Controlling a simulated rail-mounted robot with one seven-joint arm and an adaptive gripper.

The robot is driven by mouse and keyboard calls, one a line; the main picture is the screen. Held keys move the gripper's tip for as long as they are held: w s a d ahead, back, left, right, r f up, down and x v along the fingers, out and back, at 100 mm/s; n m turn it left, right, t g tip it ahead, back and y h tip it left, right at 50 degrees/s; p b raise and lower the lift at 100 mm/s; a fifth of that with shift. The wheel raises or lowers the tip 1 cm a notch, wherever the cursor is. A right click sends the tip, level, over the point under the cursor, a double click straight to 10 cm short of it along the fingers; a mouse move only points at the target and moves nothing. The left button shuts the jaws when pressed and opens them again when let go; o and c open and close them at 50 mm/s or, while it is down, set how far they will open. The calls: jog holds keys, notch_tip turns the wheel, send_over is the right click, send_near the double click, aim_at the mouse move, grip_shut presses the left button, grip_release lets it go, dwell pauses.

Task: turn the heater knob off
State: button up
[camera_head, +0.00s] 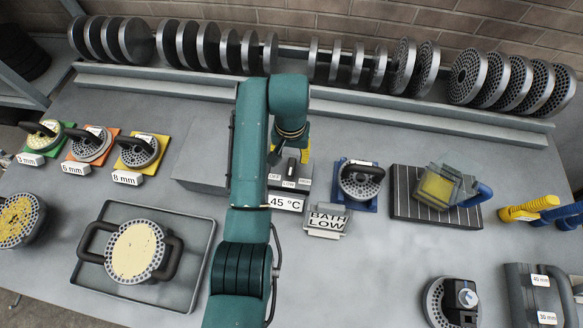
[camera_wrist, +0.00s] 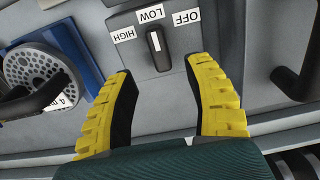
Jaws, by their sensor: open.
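The heater knob (camera_wrist: 156,42) is a black lever-like knob with a white line, on a grey panel (camera_wrist: 172,82). White labels HIGH (camera_wrist: 125,35), LOW (camera_wrist: 150,13) and OFF (camera_wrist: 187,17) stand around it. Its white line points toward LOW. My gripper (camera_wrist: 158,68) has two yellow ridged fingers, spread wide and empty. In the wrist view the knob lies just beyond the fingertips, between their lines; no contact shows. In the head view the knob (camera_head: 292,168) is partly visible below my gripper, on the box's front part.
A 45 °C sign (camera_head: 286,203) and a BATH LOW sign (camera_head: 327,221) stand in front of the heater. A perforated disc with a black handle on a blue base (camera_head: 371,206) is close to its right. A tray (camera_head: 199,235) holds a die at left.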

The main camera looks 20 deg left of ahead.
aim_at(291, 166)
notch_tip(291, 166, down, 8)
jog(key=shift+r, duration=0.1)
grip_shut()
dwell(0.4)
